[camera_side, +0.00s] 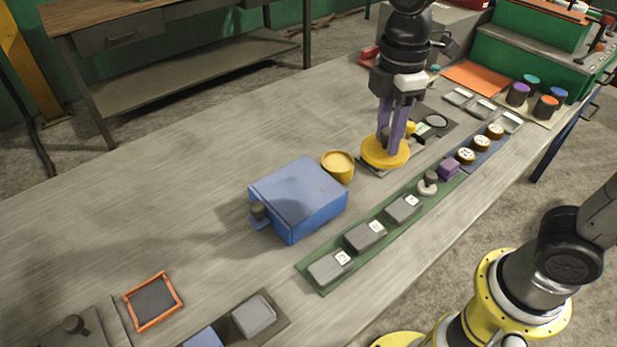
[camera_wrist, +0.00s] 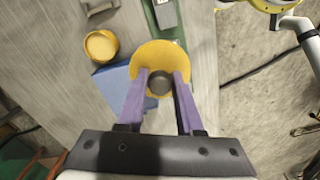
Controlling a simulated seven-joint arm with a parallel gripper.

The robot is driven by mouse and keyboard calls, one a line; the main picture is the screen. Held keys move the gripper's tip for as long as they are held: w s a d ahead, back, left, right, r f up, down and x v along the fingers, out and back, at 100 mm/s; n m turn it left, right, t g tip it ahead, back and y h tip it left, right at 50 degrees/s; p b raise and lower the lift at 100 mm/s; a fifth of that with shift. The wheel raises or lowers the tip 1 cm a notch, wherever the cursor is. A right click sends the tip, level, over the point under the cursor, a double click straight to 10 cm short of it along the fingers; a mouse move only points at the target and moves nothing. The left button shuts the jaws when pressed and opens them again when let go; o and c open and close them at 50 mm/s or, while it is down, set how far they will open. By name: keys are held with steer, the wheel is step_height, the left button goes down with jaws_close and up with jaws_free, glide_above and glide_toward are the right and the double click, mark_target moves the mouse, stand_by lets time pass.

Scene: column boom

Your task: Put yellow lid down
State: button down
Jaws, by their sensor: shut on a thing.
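The yellow lid (camera_side: 378,159) is a round disc below my gripper (camera_side: 390,146) in the side view. In the wrist view the yellow lid (camera_wrist: 160,50) lies under my gripper (camera_wrist: 161,80), with its dark round knob (camera_wrist: 160,83) between the two purple fingers. My gripper is shut on the lid's knob. The lid looks about level; I cannot tell whether its underside touches anything. A yellow round container (camera_side: 338,167) stands to the left of the lid and also shows in the wrist view (camera_wrist: 101,46).
A blue box (camera_side: 298,198) stands left of the yellow container. A green strip (camera_side: 318,272) with several grey blocks runs along the front. A blue strip (camera_side: 482,150) with round pieces lies right of the lid. The table's left middle (camera_side: 150,215) is clear.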

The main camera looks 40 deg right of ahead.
mark_target(371, 158)
steer(key=a, duration=0.2)
steer(key=a+n, duration=0.1)
steer(key=shift+s+a+r, duration=0.1)
steer(key=shift+s+r, duration=0.15)
steer(key=shift+r, duration=0.05)
steer(key=shift+w+a+f, duration=0.1)
steer(key=shift+a+f, duration=0.05)
steer(key=shift+a, duration=0.2)
steer(key=w+a+f, duration=0.1)
steer(key=w+f, duration=0.2)
steer(key=w, duration=0.1)
steer(key=w+a+f, duration=0.2)
steer(key=w, duration=0.1)
steer(key=w+a+f, duration=0.2)
steer(key=w+f, duration=0.1)
steer(key=w, duration=0.1)
steer(key=shift+w+f, duration=0.35)
steer(key=shift+w+a+f, duration=0.1)
steer(key=shift+w+f, duration=0.1)
steer(key=shift+f, duration=0.85)
steer(key=shift+w+a+f, duration=0.1)
steer(key=shift+w+f, duration=0.1)
steer(key=shift+f, duration=0.8)
steer(key=shift+f, duration=0.1)
steer(key=c, duration=0.6)
jaws_free()
steer(key=shift+f, duration=0.1)
steer(key=shift+o, duration=0.2)
